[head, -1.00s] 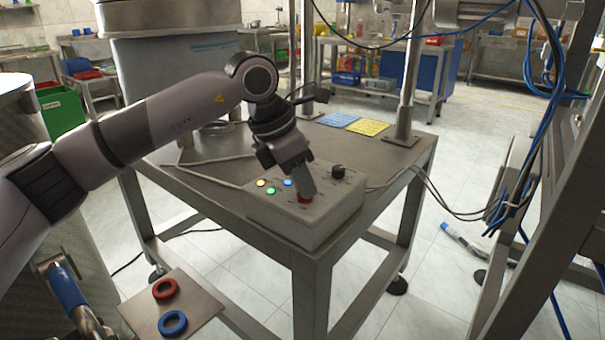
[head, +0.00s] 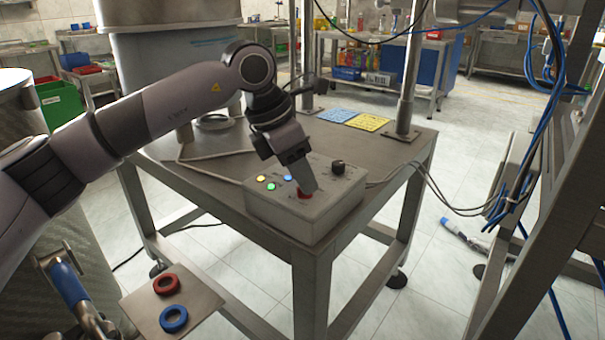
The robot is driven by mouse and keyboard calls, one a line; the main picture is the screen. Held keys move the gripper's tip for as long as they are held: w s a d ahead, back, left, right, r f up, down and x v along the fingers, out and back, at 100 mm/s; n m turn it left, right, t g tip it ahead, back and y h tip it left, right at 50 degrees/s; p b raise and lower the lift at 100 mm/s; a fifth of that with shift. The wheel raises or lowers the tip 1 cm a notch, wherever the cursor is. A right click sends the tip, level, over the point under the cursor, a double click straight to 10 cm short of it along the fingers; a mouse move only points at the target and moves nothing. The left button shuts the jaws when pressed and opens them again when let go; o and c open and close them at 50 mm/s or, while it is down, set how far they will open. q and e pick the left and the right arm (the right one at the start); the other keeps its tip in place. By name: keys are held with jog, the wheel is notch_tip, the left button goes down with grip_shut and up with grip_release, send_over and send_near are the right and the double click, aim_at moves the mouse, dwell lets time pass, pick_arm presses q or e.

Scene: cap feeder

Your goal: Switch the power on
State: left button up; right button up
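A grey control box (head: 296,216) sits on the near corner of the metal table. Its top has yellow, green and blue lit buttons (head: 271,186) on the left, a black rotary knob (head: 338,167) at the back right and a red button (head: 304,194) near the front. My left gripper (head: 306,188) points down at the red button, its tip at or just above it and partly covering it. I cannot tell whether it touches. Its fingers look together, with nothing seen between them. My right gripper is not in view.
The metal table (head: 395,150) holds a blue card (head: 338,115) and a yellow card (head: 368,122) at the back. Metal posts rise from it. Blue cables (head: 553,60) hang at the right. A small plate (head: 195,300) with red and blue rings is at the lower left.

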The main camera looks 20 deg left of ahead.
pick_arm(q)
jog(key=p+v, duration=0.1)
jog(key=v, duration=0.5)
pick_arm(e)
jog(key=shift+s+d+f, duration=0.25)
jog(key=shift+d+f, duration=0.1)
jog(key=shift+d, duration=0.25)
pick_arm(q)
jog(key=shift+a+r, duration=0.1)
